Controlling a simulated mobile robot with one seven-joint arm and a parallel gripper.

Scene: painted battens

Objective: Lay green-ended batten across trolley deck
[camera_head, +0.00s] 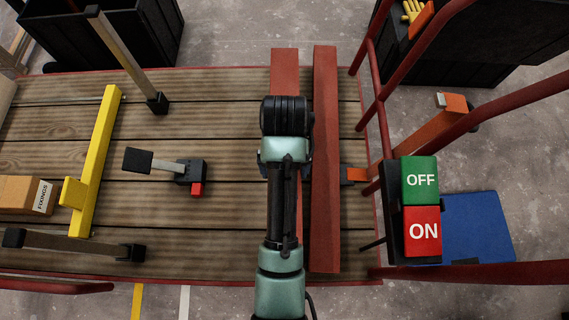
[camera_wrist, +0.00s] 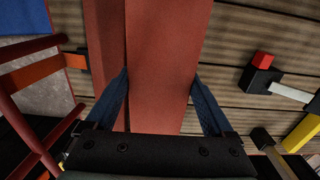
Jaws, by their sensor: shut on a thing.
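My gripper (camera_head: 286,160) is over the right part of the planked trolley deck (camera_head: 225,225). In the wrist view its two blue fingers (camera_wrist: 160,85) are on either side of a wide red batten (camera_wrist: 168,45), shut on it. In the head view this batten (camera_head: 284,68) shows beyond my wrist, the rest being mostly hidden by my arm. A second red batten (camera_head: 325,150) runs parallel close on its right; it also shows in the wrist view (camera_wrist: 105,55). I see no green end on either. I cannot tell how high the held batten is above the deck.
A yellow bar (camera_head: 98,160), a FIXINGS box (camera_head: 25,195) and dark-ended pieces (camera_head: 165,163) lie on the left of the deck. Red rails (camera_head: 375,120) and an OFF/ON switch box (camera_head: 420,210) stand at the right. Dark bins are at the back.

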